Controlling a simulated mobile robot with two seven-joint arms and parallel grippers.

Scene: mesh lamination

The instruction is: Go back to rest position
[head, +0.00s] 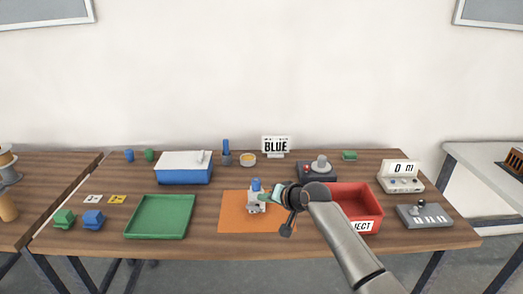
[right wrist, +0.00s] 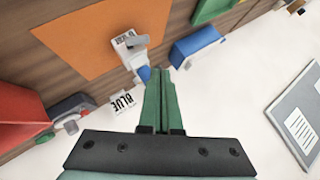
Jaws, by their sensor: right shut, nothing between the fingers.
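My right gripper (head: 264,197) reaches in from the lower right of the head view, over the orange mat (head: 233,226). In the right wrist view its green fingers (right wrist: 158,85) are together with nothing between them. A small grey-white device with a blue top (head: 256,187) stands on the mat, at the gripper's fingertips in the head view. The right wrist view also shows the device (right wrist: 130,45), just past the fingertips; I cannot tell whether they touch. My left gripper is in neither view.
A red bin (head: 371,194) lies right of the mat, partly behind my right arm. A green tray (head: 160,216) and a blue box with a white lid (head: 184,176) are on the left. A "BLUE" sign (head: 276,145) stands at the back. A grey keypad device (head: 424,216) is at the right.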

